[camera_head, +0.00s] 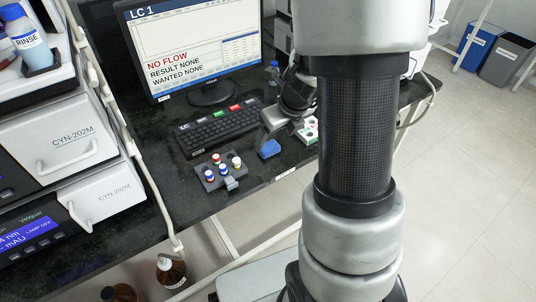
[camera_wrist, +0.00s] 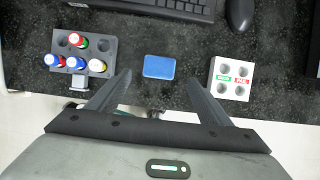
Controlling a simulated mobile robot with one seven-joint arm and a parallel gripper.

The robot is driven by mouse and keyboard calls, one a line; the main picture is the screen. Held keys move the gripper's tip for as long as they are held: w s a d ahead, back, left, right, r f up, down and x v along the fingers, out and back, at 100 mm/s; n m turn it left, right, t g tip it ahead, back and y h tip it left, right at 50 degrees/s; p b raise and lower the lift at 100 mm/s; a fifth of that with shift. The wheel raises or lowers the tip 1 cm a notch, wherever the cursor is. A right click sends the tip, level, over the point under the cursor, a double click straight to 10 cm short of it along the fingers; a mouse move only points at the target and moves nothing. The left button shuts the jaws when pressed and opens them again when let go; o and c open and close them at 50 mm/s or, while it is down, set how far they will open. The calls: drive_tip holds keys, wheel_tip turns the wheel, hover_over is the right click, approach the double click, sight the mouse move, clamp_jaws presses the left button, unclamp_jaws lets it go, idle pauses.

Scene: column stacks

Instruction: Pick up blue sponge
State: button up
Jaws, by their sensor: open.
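The blue sponge (camera_head: 269,149) lies flat on the black benchtop near its front edge. In the wrist view the sponge (camera_wrist: 159,67) is a small blue rectangle, ahead of my gripper and roughly centred between its fingers. My gripper (camera_wrist: 158,85) is open and empty, with the two dark fingers spread apart on either side. It is apart from the sponge. In the head view my gripper (camera_head: 271,135) shows close to the sponge, partly hidden by my arm.
A dark rack (camera_wrist: 98,65) with several coloured-cap vials stands left of the sponge. A white block with holes (camera_wrist: 231,78) stands right. A keyboard (camera_head: 218,127), mouse (camera_wrist: 239,14) and monitor (camera_head: 190,50) are behind. The bench's front edge is close to the sponge.

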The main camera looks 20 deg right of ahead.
sight(269, 146)
drive_tip(key=b+x, duration=0.3)
drive_tip(key=x, duration=0.3)
drive_tip(key=shift+w+a+f, duration=0.1)
drive_tip(key=shift+w+f, duration=0.15)
drive_tip(key=shift+f, duration=0.05)
drive_tip(key=shift+r, duration=0.1)
drive_tip(key=c, duration=1.2)
